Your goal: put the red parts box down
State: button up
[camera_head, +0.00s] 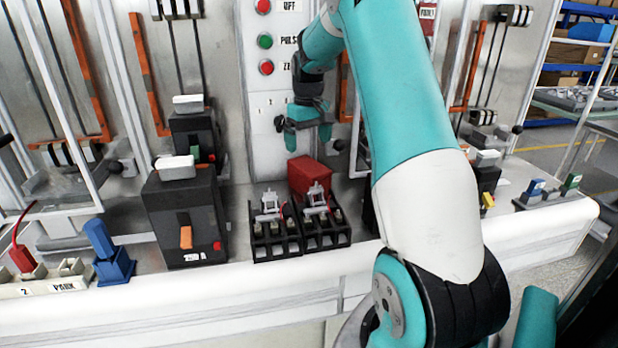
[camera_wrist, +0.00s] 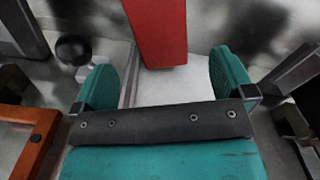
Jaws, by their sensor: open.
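The red parts box (camera_head: 309,174) stands upright at the back of the bench, just behind the black compartmented trays. In the wrist view the red box (camera_wrist: 158,32) shows beyond the fingertips, near the middle of the gap, with bare space between it and the fingers. My gripper (camera_head: 307,134) is open and empty and hangs above the box in the head view. Its two teal fingers also show spread apart in the wrist view (camera_wrist: 165,85). The lower front of the box is partly hidden by the tray contents.
Black trays (camera_head: 300,240) with grey clamp-like parts stand in front of the box. A black breaker (camera_head: 183,220) with an orange lever stands to the left. A grey panel (camera_head: 266,100) with red and green buttons rises behind. The white bench front (camera_head: 200,300) is clear.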

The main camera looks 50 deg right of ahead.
aim_at(309, 165)
notch_tip(309, 165, down, 5)
jog(key=shift+f+p, duration=0.1)
jog(key=shift+p, duration=0.25)
jog(key=shift+s+f+p, duration=0.1)
jog(key=shift+f+p, duration=0.85)
jog(key=shift+f, duration=1.7)
jog(key=c, duration=1.3)
jog(key=shift+r, duration=0.1)
